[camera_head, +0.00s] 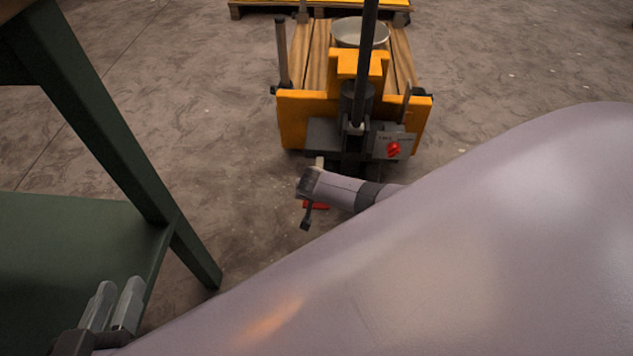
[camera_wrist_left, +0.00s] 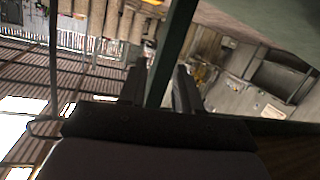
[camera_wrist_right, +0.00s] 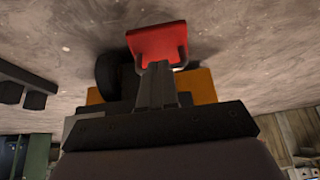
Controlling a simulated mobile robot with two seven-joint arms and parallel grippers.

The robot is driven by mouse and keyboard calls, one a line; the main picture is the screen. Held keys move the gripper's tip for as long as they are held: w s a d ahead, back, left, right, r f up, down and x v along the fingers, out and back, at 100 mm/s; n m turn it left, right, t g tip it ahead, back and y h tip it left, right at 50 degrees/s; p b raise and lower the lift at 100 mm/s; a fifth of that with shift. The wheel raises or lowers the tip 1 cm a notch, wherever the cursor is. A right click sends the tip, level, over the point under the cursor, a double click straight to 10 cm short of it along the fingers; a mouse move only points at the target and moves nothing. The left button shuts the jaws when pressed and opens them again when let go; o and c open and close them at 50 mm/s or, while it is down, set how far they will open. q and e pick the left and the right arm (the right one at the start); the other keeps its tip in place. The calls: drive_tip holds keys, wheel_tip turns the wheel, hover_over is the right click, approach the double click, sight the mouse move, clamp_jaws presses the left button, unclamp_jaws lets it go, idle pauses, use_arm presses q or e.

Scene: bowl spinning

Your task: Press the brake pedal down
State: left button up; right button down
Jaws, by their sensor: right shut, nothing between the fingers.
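The red brake pedal (camera_head: 317,206) is low at the near end of an orange cart (camera_head: 420,118), partly hidden by my right gripper and wrist. In the right wrist view the pedal (camera_wrist_right: 157,40) is a red plate straight ahead of the fingers. My right gripper (camera_head: 306,224) is shut and empty, pointing down at the pedal; it also shows in the right wrist view (camera_wrist_right: 157,66). The fingertips overlap the pedal's lower edge there; I cannot tell whether they touch. My left gripper (camera_head: 112,302) is open at the lower left, away from the pedal.
A green table frame (camera_head: 110,150) stands at the left, close to my left gripper. The cart carries a metal bowl (camera_head: 360,32) and a dark upright pole (camera_head: 369,60). A grey box with a red knob (camera_head: 393,149) is on its near side.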

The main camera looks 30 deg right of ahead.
use_arm(q)
drive_tip(key=shift+s+a+t+b, duration=0.1)
drive_tip(key=shift+a+t+b, duration=0.15)
drive_tip(key=shift+t+b, duration=0.1)
use_arm(e)
drive_tip(key=shift+s+a+f, duration=0.1)
drive_tip(key=shift+s+f, duration=0.05)
drive_tip(key=shift+f, duration=0.5)
use_arm(q)
drive_tip(key=shift+r, duration=0.2)
use_arm(e)
drive_tip(key=shift+s, duration=0.1)
